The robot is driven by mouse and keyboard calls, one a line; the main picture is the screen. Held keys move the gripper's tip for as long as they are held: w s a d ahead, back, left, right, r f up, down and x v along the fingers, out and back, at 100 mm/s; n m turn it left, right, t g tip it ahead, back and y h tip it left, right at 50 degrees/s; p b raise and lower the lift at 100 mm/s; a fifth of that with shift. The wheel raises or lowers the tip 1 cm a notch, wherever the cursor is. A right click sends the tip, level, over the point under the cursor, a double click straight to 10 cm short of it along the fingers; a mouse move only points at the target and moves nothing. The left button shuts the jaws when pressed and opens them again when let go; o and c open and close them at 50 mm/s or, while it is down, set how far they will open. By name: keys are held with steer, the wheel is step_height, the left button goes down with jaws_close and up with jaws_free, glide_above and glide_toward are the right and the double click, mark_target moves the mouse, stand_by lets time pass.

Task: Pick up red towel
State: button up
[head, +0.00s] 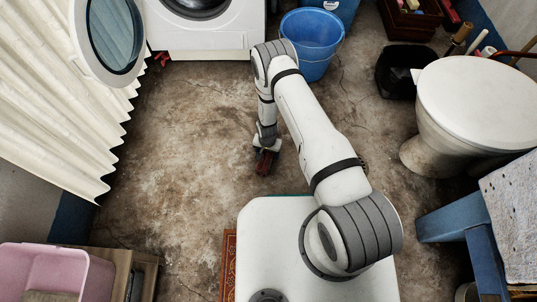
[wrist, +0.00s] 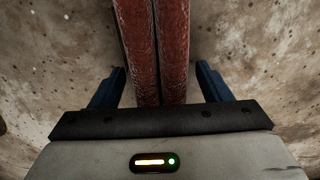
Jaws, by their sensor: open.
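The red towel (wrist: 175,50) is in the wrist view as two long, dark red folds side by side, running from the top edge down to my gripper. My gripper (wrist: 158,82) is open, with one blue finger on each side of the towel and a gap to each. In the head view the towel (head: 264,168) is a small dark red shape just at my gripper (head: 267,152), above the stained floor. My gripper partly hides the towel there, and I cannot tell if it touches the palm.
An open white washing machine (head: 205,38) and a blue bucket (head: 312,40) stand at the back. A white stool-like basin (head: 470,105) and a black bin (head: 400,75) are on the right. A pink tub (head: 90,275) is at lower left. Floor left of my arm is clear.

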steer(key=shift+r, duration=0.1)
steer(key=shift+c, duration=0.2)
steer(key=c, duration=1.2)
step_height(320, 180, up, 10)
steer(key=p, duration=0.4)
steer(key=shift+w+r, duration=0.15)
steer(key=shift+r, duration=0.05)
steer(key=w+d+r+n, duration=0.1)
steer(key=w+d+r, duration=0.15)
steer(key=r, duration=0.55)
steer(key=w+d+r, duration=0.2)
steer(key=w+r, duration=0.1)
steer(key=r, duration=0.4)
steer(key=w+d+r+n, duration=0.1)
steer(key=w+d+r, duration=0.1)
steer(key=r, duration=0.6)
steer(key=s+d+r+p, duration=0.1)
steer(key=d+r+p, duration=0.1)
steer(key=r+p, duration=0.8)
steer(key=s+d+r+n+p, duration=0.1)
steer(key=s+d+r+p, duration=0.1)
steer(key=r+p, duration=0.9)
steer(key=s+d+r+p, duration=0.2)
steer(key=r+p, duration=0.8)
steer(key=r, duration=0.9)
steer(key=shift+s+d, duration=0.15)
steer(key=shift+d, duration=0.7)
